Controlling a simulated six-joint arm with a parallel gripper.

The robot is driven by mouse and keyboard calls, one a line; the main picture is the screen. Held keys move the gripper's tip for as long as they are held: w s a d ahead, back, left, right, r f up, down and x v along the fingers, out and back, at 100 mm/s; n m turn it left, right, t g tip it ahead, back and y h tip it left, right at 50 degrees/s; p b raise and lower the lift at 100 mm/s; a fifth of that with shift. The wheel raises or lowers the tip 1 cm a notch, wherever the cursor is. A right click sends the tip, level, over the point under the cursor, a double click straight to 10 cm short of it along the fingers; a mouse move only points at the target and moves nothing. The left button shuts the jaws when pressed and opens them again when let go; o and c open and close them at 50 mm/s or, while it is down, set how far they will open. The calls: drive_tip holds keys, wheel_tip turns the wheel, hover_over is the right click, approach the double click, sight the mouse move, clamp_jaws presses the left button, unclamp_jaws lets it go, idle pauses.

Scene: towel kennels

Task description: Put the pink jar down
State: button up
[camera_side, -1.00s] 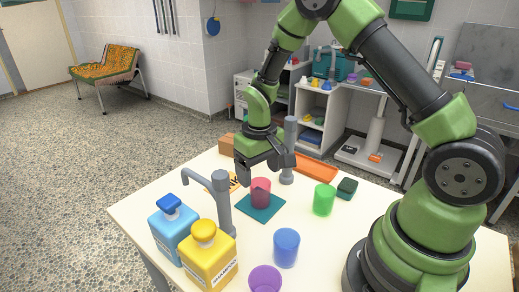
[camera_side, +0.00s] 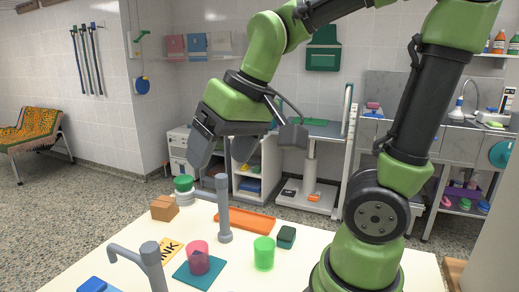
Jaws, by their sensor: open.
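The pink jar (camera_side: 198,256) is a see-through cup standing upright on a teal square mat (camera_side: 184,275) on the cream table. A small dark shape shows through its wall; I cannot tell what it is. My gripper (camera_side: 222,158) is open and empty, high above the table and well clear of the jar. A yellow card (camera_side: 170,247) lies just behind the mat; the letters "INK" can be read on it.
A grey post (camera_side: 223,210) stands behind the jar, and a grey tap-like post (camera_side: 149,264) stands front left. A green cup (camera_side: 264,253), dark green block (camera_side: 286,236), orange tray (camera_side: 245,219), cardboard box (camera_side: 164,208) and green-lidded container (camera_side: 184,189) are nearby.

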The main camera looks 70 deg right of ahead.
drive_tip(key=s+a+r+t, duration=0.1)
drive_tip(key=s+t, duration=0.1)
drive_tip(key=s, duration=0.4)
drive_tip(key=shift+s+a+r+y, duration=0.25)
drive_tip(key=shift+s+a+y, duration=0.05)
drive_tip(key=shift+s+y, duration=0.1)
idle(0.7)
